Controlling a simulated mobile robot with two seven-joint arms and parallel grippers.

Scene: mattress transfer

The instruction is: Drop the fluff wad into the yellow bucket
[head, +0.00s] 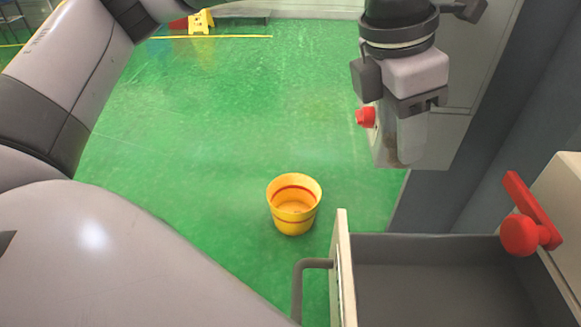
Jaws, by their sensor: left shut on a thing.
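The yellow bucket (292,219) stands upright on the green floor near the middle of the head view. It has a red band, its mouth faces up, and its visible inside looks empty. My left gripper (411,108) hangs pointing down at upper right, to the right of the bucket in the picture. It is shut on a pale, greyish wad, the fluff wad (411,140), which hangs below the jaws. The wad's outline blends with the pale cabinet behind it. My right gripper is not in view.
An open grey drawer (430,285) with a bar handle (297,290) is at the lower right, beside the bucket. A red lever (530,225) is at the right edge. A yellow floor sign (199,22) stands far back. The green floor left of the bucket is clear.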

